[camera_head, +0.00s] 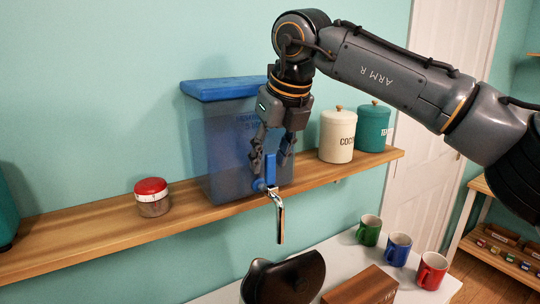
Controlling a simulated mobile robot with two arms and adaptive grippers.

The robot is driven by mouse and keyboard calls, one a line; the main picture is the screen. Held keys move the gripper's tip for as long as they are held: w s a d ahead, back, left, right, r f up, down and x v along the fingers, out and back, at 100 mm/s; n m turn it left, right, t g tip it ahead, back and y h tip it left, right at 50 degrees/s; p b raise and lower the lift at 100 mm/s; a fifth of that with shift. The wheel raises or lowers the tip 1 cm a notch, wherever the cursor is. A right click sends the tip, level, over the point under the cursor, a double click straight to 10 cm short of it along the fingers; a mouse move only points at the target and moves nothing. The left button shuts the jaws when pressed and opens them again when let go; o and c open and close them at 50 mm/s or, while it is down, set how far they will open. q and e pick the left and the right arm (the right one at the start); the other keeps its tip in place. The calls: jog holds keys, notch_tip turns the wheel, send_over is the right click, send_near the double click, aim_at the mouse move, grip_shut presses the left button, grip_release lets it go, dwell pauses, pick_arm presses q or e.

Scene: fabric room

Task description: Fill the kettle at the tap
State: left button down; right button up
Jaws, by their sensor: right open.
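A clear blue water container (220,135) with a blue lid stands on the wooden shelf. Its tap has a blue lever (270,168) and a metal spout (279,222) pointing down. My right gripper (271,172) reaches down from above with its fingers open, one on each side of the lever; I cannot tell whether they touch it. A dark rounded vessel (290,279), which looks like the kettle, is below the spout and cut off by the bottom edge. No water stream can be made out. My left gripper is out of view.
The wooden shelf (95,236) also holds a red-lidded jar (152,197), a cream canister (337,136) and a teal canister (372,128). Below, the white table (335,250) holds a brown box (362,287) and green (369,231), blue (397,249) and red (431,271) mugs.

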aim_at(273, 173)
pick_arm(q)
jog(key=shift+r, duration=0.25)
pick_arm(e)
jog(key=shift+c, duration=0.6)
grip_shut()
jog(key=shift+s, duration=0.1)
jog(key=t+y, duration=0.1)
jog(key=s+d+t, duration=0.1)
jog(key=t+y, duration=0.1)
jog(key=shift+s+d+f+t+y, duration=0.15)
jog(key=shift+s+f+t+y, duration=0.1)
jog(key=shift+s+t+y, duration=0.05)
jog(key=shift+s+d+f+t+y, duration=0.15)
jog(key=shift+s+f+t+y, duration=0.25)
jog(key=shift+t, duration=0.3)
jog(key=shift+s+d+f+t+y, duration=0.1)
jog(key=shift+s+d+t+y, duration=0.1)
jog(key=shift+t+y, duration=0.45)
jog(key=shift+s+d+f+t+y, duration=0.15)
jog(key=shift+s+f+t+y, duration=0.15)
jog(key=shift+t, duration=0.45)
jog(key=shift+c, duration=0.6)
grip_release()
jog(key=shift+o, duration=1.2)
jog(key=shift+d+r, duration=0.1)
